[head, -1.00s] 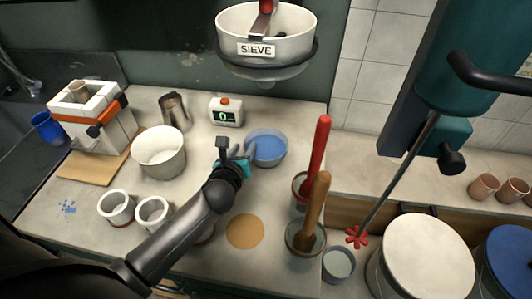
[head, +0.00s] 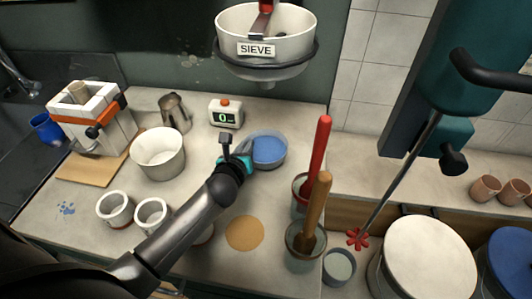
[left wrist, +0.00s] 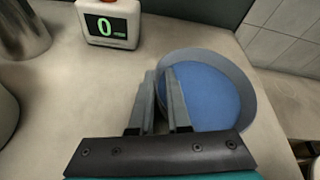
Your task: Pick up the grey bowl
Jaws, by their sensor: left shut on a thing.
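The grey bowl (head: 285,157) stands at the back right of the worktop and has a flat blue surface inside. It also shows in the left wrist view (left wrist: 248,97), upright. My left gripper (head: 250,151) is at the bowl's left side. In the left wrist view its two fingers (left wrist: 161,92) are shut on the left rim, one inside the bowl and one outside. I cannot tell any gap between the bowl and the worktop. My right gripper is not in view.
A scale (head: 225,113) reading 0 stands behind the bowl, with a metal jug (head: 174,112) to its left. A sieve (head: 265,48) hangs above. A red-handled tool (head: 317,150) rises just right of the bowl. A white bucket (head: 158,158) is left of my gripper.

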